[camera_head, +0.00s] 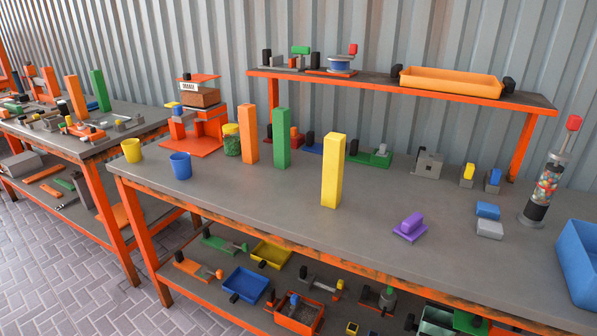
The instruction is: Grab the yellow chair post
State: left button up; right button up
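The yellow chair post (332,172) is a tall square-section block. It stands upright near the middle of the grey workbench top (290,215), a little back from the front edge. A green post (282,138) and an orange post (248,134) stand upright to its left and farther back, apart from it. Nothing touches the yellow post in this view. Neither of my grippers shows in the head view.
A purple block (410,226) lies right of the yellow post. A blue cup (180,165) stands at the left, a blue bin (580,262) at the far right. A raised shelf (385,80) runs along the back. The bench front between cup and purple block is clear.

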aim_at(334, 143)
jog(key=u, duration=1.45)
jog(key=i, duration=1.85)
jog(key=z, duration=1.75)
